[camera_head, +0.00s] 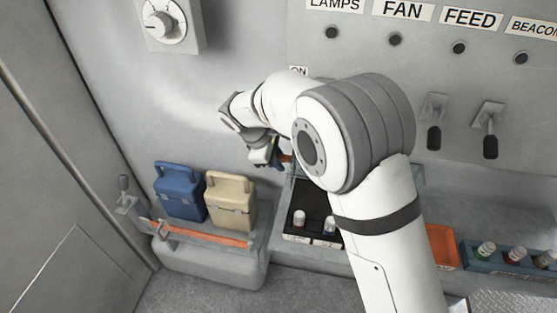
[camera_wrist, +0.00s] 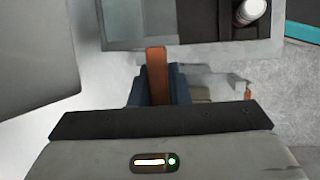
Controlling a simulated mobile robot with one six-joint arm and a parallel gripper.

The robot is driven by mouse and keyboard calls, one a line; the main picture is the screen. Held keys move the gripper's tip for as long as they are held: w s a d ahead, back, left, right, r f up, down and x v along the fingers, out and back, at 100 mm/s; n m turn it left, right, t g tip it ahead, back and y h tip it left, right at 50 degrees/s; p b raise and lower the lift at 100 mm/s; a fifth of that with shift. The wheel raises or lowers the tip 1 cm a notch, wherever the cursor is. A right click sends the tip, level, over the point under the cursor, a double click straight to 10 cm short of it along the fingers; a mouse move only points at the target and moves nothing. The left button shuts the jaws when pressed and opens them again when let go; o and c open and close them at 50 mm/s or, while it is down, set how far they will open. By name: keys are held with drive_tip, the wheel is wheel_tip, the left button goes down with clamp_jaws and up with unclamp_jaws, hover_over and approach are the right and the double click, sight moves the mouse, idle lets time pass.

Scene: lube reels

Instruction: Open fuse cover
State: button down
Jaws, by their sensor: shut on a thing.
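My gripper (camera_head: 276,160) is in front of the wall at the picture's centre, partly hidden by my own arm. In the wrist view its two blue fingers (camera_wrist: 158,88) are shut on an orange handle (camera_wrist: 156,62). The handle's far end meets a grey frame (camera_wrist: 125,44), which looks like the edge of the fuse cover. Beyond this edge a dark recess holds a white-capped cylinder (camera_wrist: 250,11). A bit of the orange handle also shows in the head view (camera_head: 286,158). My arm hides most of the cover there, so I cannot tell how far it is open.
A black tray (camera_head: 298,239) with white-capped cylinders sits below my gripper. Blue (camera_head: 180,193) and beige (camera_head: 231,203) canisters stand at left behind an orange-red bar (camera_head: 200,233). Levers (camera_head: 434,135) are on the right panel. An orange tray (camera_head: 442,246) and bottle rack (camera_head: 500,262) are at lower right.

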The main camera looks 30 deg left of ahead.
drive_tip(key=c, duration=1.4)
unclamp_jaws()
drive_tip(key=v, duration=0.7)
drive_tip(key=shift+r+b, duration=0.35)
drive_tip(key=shift+s+a, duration=0.1)
drive_tip(key=shift+a, duration=0.1)
